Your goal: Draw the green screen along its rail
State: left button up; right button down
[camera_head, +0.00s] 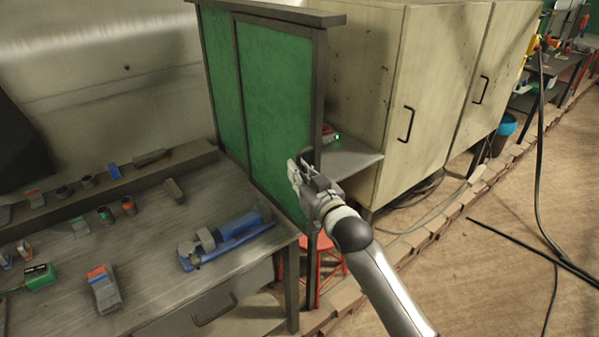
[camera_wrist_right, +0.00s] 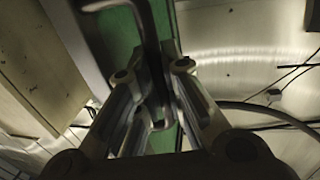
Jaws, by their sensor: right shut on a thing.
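The green screen (camera_head: 270,105) stands upright in a dark frame between the workbench and the cabinets. A dark rail (camera_head: 270,12) runs along its top. My right gripper (camera_head: 300,170) is at the near edge of the screen's frame. In the wrist view the gripper (camera_wrist_right: 158,115) is shut on a dark bar-like handle (camera_wrist_right: 150,50), with a strip of the green screen (camera_wrist_right: 118,40) behind it. The fingers hide the grasped part of the handle. My left gripper is not in view.
A workbench (camera_head: 150,230) with several tools stands at the left, close to the screen. A blue tool (camera_head: 230,235) lies near its right end. Pale cabinets (camera_head: 430,90) with handles stand at the right. A red stool (camera_head: 325,262) is under the gripper. The floor at the right is open, with cables (camera_head: 535,255).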

jog(key=shift+r, duration=0.1)
jog(key=c, duration=1.5)
grip_release()
jog(key=shift+c, duration=0.2)
jog(key=v, duration=1.2)
